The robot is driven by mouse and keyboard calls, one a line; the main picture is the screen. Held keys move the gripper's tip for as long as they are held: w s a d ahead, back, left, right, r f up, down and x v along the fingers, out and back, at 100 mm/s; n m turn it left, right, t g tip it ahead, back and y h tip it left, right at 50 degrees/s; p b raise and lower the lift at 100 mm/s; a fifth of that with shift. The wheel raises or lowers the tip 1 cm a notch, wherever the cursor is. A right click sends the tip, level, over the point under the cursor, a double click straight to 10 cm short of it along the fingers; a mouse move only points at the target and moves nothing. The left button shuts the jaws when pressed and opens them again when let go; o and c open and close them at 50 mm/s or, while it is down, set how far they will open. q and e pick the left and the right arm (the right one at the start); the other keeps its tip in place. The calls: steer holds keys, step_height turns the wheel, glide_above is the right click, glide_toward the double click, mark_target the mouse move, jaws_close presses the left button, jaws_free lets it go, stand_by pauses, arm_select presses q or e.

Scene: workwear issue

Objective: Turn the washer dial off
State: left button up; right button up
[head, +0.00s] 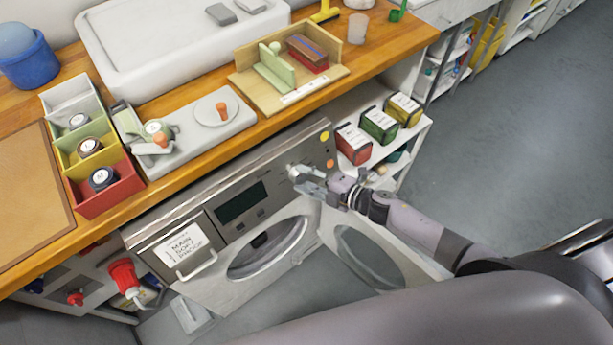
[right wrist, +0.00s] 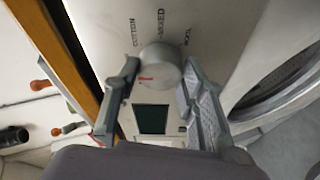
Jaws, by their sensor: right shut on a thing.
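The washer (head: 215,255) stands under the wooden counter with its round door (head: 368,258) open. Its grey round dial (right wrist: 160,66) is on the front panel, among the printed words COTTON, MIXED and WOOL. A red mark shows toward the lower left of the dial's face in the right wrist view. My right gripper (right wrist: 158,78) is shut on the dial, one finger on each side. In the head view this gripper (head: 302,178) is at the panel's right part and partly covers the dial. My left gripper is not in view.
A dark display (head: 241,203) is beside the dial. Shelves with coloured boxes (head: 378,124) stand to the right. The grey floor (head: 500,150) beyond is clear.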

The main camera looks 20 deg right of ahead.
stand_by(0.4)
steer(key=o, duration=1.2)
steer(key=shift+c, duration=0.2)
steer(key=v, duration=1.2)
